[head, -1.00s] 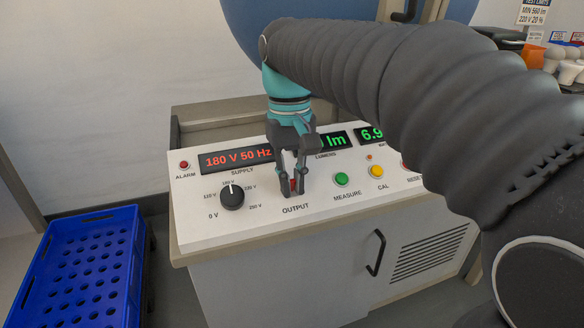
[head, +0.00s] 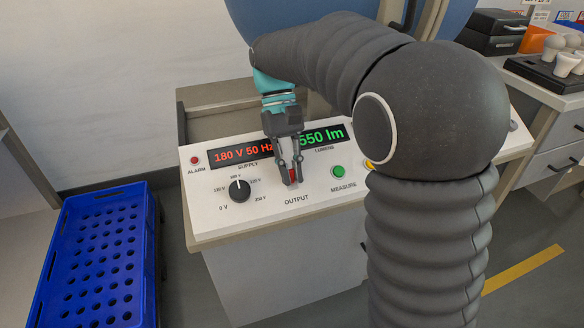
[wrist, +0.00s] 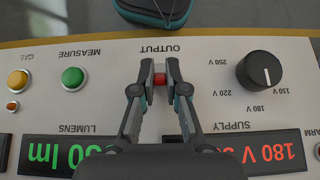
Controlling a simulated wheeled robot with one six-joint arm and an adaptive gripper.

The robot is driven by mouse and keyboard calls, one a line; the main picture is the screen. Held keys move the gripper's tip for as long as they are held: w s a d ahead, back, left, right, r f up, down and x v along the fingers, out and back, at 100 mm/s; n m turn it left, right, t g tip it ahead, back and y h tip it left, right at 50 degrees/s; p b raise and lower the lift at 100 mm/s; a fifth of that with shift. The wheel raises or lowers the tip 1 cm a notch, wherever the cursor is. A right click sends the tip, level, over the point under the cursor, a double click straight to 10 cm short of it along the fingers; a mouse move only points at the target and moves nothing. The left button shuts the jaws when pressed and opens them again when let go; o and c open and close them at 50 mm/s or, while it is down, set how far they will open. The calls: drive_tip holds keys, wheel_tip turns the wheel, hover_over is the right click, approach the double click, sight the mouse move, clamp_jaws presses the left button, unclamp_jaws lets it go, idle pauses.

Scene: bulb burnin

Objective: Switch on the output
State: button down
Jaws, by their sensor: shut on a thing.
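The control panel (head: 225,215) has a switch labelled OUTPUT with a red part (wrist: 159,79). My gripper (head: 292,182) points down at this switch, with its fingertips on either side of the red part and closed on it. The fingers hide most of the switch, so I cannot tell its position. The supply display (head: 243,152) reads 180 V 50 Hz in red. The lumens display (head: 322,136) reads 550 lm in green. The black supply knob (head: 239,190) is left of the switch, its pointer toward the upper label.
A green MEASURE button (head: 338,172) is right of the switch, with a yellow CAL button (wrist: 18,80) beyond it. A red alarm lamp (head: 194,160) is at the panel's left. A blue perforated crate (head: 60,238) stands left of the cabinet.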

idle(0.3)
drive_tip(key=c, duration=1.2)
unclamp_jaws()
drive_tip(key=shift+s, duration=0.1)
drive_tip(key=shift+s+f+t+b, duration=0.1)
drive_tip(key=shift+t+b, duration=0.3)
drive_tip(key=shift+t, duration=0.1)
drive_tip(key=t+b, duration=0.1)
drive_tip(key=b, duration=0.2)
drive_tip(key=shift+s+d+f+t+y, duration=0.15)
drive_tip(key=shift+s+f+t+y, duration=0.15)
drive_tip(key=shift+t+y, duration=0.1)
drive_tip(key=t+b, duration=0.1)
drive_tip(key=b, duration=0.3)
drive_tip(key=t+b, duration=0.2)
drive_tip(key=b, duration=0.2)
drive_tip(key=shift+s+d+y, duration=0.1)
drive_tip(key=shift+s+y, duration=0.25)
drive_tip(key=shift+y, duration=0.05)
